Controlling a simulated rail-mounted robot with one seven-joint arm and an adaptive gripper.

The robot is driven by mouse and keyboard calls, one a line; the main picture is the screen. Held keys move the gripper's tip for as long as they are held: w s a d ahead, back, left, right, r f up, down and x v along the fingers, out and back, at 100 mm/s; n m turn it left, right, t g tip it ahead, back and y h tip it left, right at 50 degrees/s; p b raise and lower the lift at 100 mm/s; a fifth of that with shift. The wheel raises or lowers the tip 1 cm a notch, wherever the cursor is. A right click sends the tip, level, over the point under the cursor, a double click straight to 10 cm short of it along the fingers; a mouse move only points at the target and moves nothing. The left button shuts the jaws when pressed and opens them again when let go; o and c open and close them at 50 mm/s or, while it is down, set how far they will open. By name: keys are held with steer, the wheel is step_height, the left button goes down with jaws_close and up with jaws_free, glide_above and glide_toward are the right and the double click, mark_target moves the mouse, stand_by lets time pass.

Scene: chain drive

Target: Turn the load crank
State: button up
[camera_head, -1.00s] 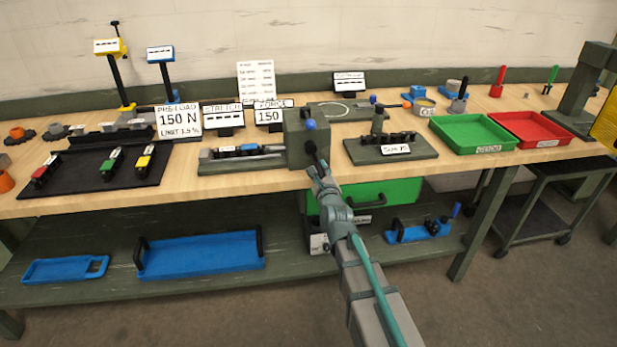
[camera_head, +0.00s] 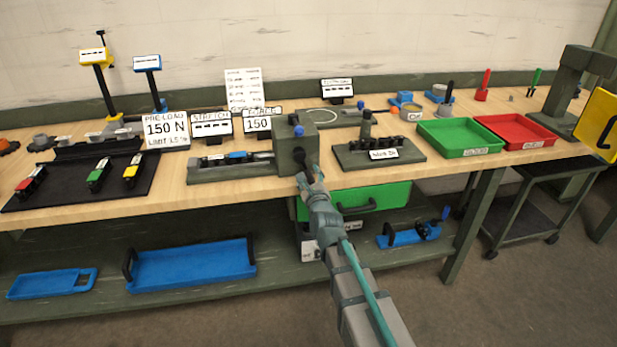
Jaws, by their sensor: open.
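The load tester is a dark green box (camera_head: 285,143) at the front edge of the bench, with a blue knob (camera_head: 299,131) on its face. A black crank part (camera_head: 299,155) sits below the knob, facing me. My gripper (camera_head: 309,173) is open, just in front of and slightly below this black part. Its fingers partly cover the crank's lower end. I cannot tell whether they touch it. A low rail with a blue piece (camera_head: 237,157) extends left from the box.
A dark fixture plate (camera_head: 400,153) is close on the right, then green (camera_head: 460,153) and red (camera_head: 541,142) trays. A green drawer (camera_head: 392,196) is under the bench, right of my arm.

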steer(key=v, duration=0.7)
steer(key=shift+s, duration=0.2)
